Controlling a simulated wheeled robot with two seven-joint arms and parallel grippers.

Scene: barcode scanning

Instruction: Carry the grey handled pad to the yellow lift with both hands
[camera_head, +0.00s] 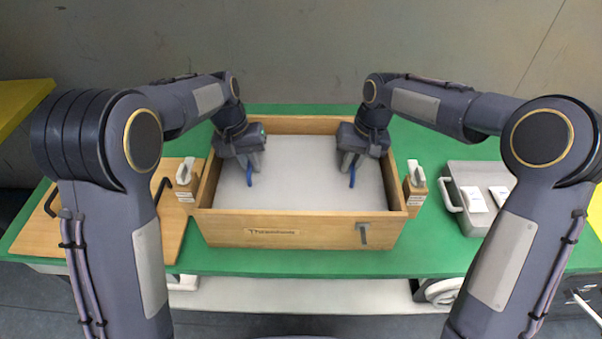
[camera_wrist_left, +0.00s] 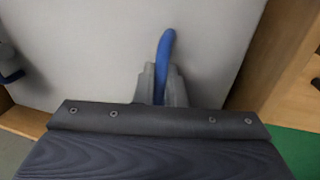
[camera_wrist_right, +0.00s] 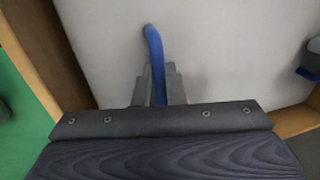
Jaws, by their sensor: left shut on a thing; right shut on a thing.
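The grey pad (camera_head: 300,185) lies flat inside a wooden box (camera_head: 270,231) on the green table, with a blue handle at each side. My left gripper (camera_head: 249,166) is shut on the left blue handle (camera_wrist_left: 166,50). My right gripper (camera_head: 350,166) is shut on the right blue handle (camera_wrist_right: 153,50). The pad fills most of the left wrist view (camera_wrist_left: 90,50) and the right wrist view (camera_wrist_right: 220,45). A yellow surface (camera_head: 20,100) shows at the far left edge; I cannot tell whether it is the lift.
A wooden board (camera_head: 160,225) with dark handles lies left of the box. A grey case (camera_head: 475,180) with white items sits on the right. Small wooden blocks with white tops (camera_head: 186,180) flank the box. Another yellow piece (camera_head: 595,212) shows at the right edge.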

